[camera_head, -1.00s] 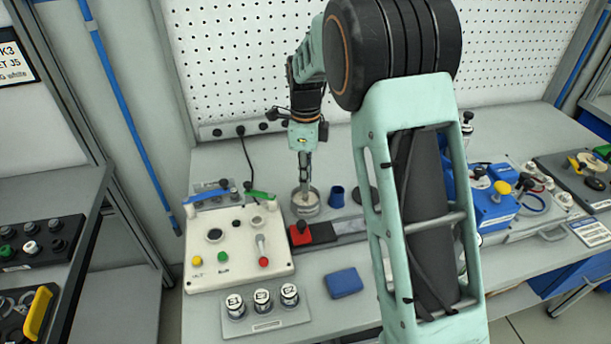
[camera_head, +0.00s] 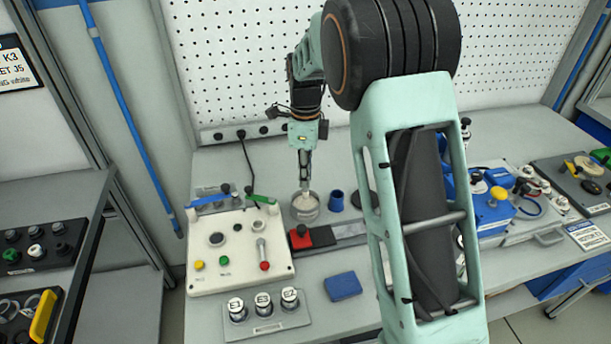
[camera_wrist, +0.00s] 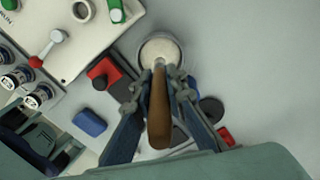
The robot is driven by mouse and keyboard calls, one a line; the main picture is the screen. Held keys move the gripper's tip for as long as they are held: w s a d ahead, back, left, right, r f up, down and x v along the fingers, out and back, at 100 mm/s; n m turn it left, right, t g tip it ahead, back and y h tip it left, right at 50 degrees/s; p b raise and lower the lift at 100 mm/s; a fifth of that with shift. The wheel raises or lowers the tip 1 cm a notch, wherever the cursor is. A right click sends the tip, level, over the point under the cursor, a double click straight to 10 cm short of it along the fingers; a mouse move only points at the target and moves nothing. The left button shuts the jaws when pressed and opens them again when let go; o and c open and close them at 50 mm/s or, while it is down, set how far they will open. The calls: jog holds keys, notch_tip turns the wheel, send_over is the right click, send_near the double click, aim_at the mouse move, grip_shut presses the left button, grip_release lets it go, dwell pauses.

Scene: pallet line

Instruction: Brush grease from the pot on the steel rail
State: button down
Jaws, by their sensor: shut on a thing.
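The grease pot (camera_head: 305,211) is a round grey tub with pale grease, standing on the bench. It also shows in the wrist view (camera_wrist: 144,58). My gripper (camera_head: 304,178) points down above it, shut on the brown handle of a brush (camera_wrist: 159,112). The brush's pale lower end (camera_head: 305,188) is at the pot's mouth; I cannot tell how deep it sits in the grease. The steel rail (camera_head: 351,230) is a flat grey strip just right of and in front of the pot, partly hidden by my arm. A red block (camera_head: 300,237) stands at its left end.
A white control panel (camera_head: 222,267) with a green-handled lever stands left of the pot. A blue cup (camera_head: 337,200) and a dark disc stand close right. A blue block (camera_head: 343,286) and a tray of labelled jars (camera_head: 264,322) lie in front. Pegboard (camera_head: 260,70) stands behind.

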jog(key=shift+r+p, duration=1.6)
jog(key=shift+r, duration=0.75)
jog(key=shift+d, duration=0.1)
